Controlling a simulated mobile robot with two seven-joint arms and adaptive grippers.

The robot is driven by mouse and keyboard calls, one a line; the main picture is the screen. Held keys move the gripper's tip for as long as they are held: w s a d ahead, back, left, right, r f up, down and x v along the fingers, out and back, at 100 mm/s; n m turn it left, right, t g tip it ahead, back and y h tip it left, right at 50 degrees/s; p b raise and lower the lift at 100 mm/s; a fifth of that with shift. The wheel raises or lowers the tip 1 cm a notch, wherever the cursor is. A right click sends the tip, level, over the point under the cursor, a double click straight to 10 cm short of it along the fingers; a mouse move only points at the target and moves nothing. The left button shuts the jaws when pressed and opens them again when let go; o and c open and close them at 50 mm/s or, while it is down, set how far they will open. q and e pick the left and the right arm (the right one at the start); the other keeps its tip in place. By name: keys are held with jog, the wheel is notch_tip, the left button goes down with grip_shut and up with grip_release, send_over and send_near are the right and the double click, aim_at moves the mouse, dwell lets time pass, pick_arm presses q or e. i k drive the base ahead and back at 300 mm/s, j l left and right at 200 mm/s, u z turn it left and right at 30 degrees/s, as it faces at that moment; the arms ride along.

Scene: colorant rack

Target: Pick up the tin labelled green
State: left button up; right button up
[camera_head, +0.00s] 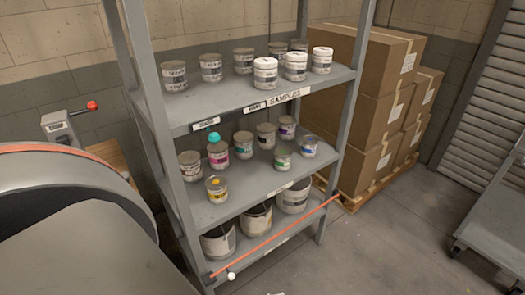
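A small tin with a green patch (283,158) stands upright on the middle shelf (240,187) of a grey metal rack, toward the front. Its printed words are too small to read. A tin with a blue patch (309,146) stands just to its right. A tin with a teal-green label (243,145) stands farther back. Neither of my grippers is in view.
An orange bar (275,238) crosses the bottom front. Stacked boxes (370,110) stand behind right. A large grey rounded body (70,220) fills the lower left.

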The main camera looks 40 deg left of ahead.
aim_at(282, 161)
jog(key=i+u, duration=0.2)
jog(key=u, duration=0.3)
jog(key=i+u, duration=0.2)
jog(key=u, duration=0.25)
jog(key=i+l+u, duration=0.15)
jog(key=u, duration=0.35)
